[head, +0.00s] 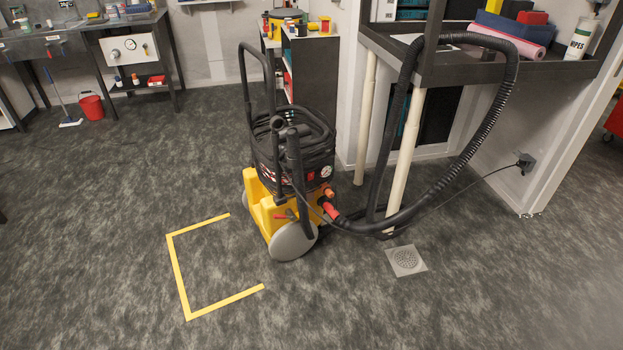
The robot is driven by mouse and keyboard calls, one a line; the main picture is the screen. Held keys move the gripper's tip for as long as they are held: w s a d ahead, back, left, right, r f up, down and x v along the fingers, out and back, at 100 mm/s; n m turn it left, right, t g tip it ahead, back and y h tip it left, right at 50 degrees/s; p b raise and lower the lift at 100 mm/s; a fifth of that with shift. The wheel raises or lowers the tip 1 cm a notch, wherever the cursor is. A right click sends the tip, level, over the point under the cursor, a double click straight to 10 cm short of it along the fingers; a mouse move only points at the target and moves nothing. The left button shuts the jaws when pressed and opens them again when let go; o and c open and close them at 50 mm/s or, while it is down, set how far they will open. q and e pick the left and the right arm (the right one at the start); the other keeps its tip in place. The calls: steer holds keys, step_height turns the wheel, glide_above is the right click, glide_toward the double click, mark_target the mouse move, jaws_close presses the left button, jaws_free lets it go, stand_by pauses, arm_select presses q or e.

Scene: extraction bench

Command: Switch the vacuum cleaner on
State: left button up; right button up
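The vacuum cleaner (285,185) stands upright on the dark floor in the middle of the head view. It has a yellow base, a black drum wrapped in coiled black hose or cable, a tall black push handle (243,75) and grey wheels (293,241). A red and an orange part (328,192) sit on its right side by the hose connection. A small round dial or knob (326,172) shows on the drum; I cannot make out its markings or a switch position. Neither of my grippers is in view.
A thick black hose (497,120) loops from the vacuum over a dark shelf (470,68). A thin cable runs to a wall socket (525,163). Yellow tape (178,275) and a floor drain (406,261) lie in front. Open floor lies left; a red bucket (92,107) stands far left.

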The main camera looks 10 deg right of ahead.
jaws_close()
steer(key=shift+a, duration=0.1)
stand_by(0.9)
